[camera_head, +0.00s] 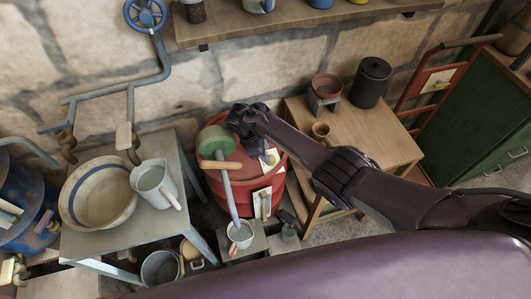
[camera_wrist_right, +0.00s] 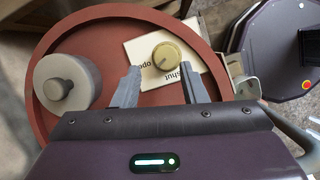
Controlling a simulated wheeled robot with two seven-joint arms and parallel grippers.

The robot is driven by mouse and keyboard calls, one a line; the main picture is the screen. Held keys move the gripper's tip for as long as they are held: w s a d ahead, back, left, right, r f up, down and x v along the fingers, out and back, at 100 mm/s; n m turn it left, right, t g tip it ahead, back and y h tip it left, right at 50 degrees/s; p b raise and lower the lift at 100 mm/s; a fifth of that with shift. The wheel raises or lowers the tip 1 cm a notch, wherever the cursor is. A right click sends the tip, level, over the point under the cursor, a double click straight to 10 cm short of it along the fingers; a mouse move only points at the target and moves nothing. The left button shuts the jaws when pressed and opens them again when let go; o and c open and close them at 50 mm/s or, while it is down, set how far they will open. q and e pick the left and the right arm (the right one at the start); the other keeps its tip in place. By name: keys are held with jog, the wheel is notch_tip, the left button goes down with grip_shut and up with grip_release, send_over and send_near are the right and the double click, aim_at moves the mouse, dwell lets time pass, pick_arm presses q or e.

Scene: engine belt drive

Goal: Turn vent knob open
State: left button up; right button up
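The vent knob (camera_wrist_right: 166,56) is a round, dull yellow knob on a white card marked "shut" and "open", on top of a red drum (camera_wrist_right: 50,45). In the head view the drum (camera_head: 218,184) stands between the two tables, and the knob (camera_head: 272,158) shows small on its lid. My right gripper (camera_wrist_right: 162,88) is open above the lid. Its two grey fingers stand apart, with the knob ahead of the gap between them and not held. In the head view the right gripper (camera_head: 243,121) is over the drum's far side. My left gripper is not in view.
A pale round fitting (camera_wrist_right: 62,84) stands on the lid, left of the fingers. A grey table (camera_head: 100,241) is left; a wooden table (camera_head: 385,135) is right.

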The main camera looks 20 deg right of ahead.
jog(key=shift+o, duration=0.9)
jog(key=shift+d, duration=0.1)
jog(key=shift+r, duration=0.1)
jog(key=v, duration=0.9)
jog(key=shift+s+d, duration=0.15)
